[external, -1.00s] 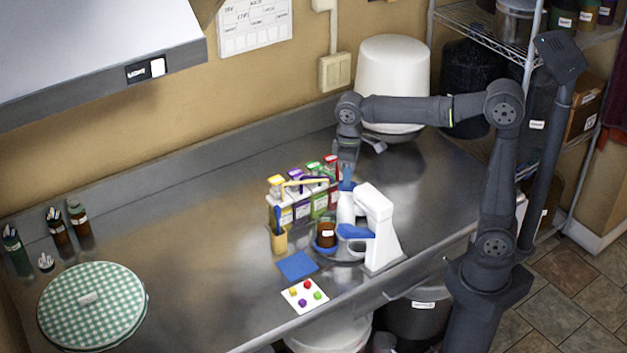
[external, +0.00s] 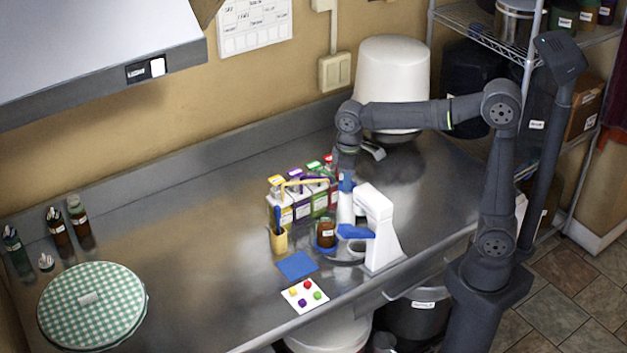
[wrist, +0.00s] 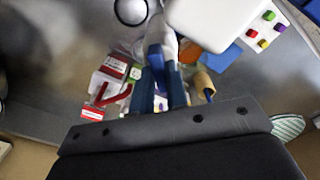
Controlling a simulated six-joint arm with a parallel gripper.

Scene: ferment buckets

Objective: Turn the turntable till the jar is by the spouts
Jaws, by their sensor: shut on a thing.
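The brown jar (external: 326,235) stands upright with a pale label, close to the left of the white machine (external: 380,228). Several cartons (external: 302,200) with yellow, purple, green and red tops stand just behind the jar; I cannot make out the spouts clearly.
A tan cup (external: 279,240) with a blue tool, a blue mat (external: 297,265) and a white card (external: 305,296) with coloured pieces lie left and in front. A green checked round lid (external: 92,305) is far left. The counter between is clear.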

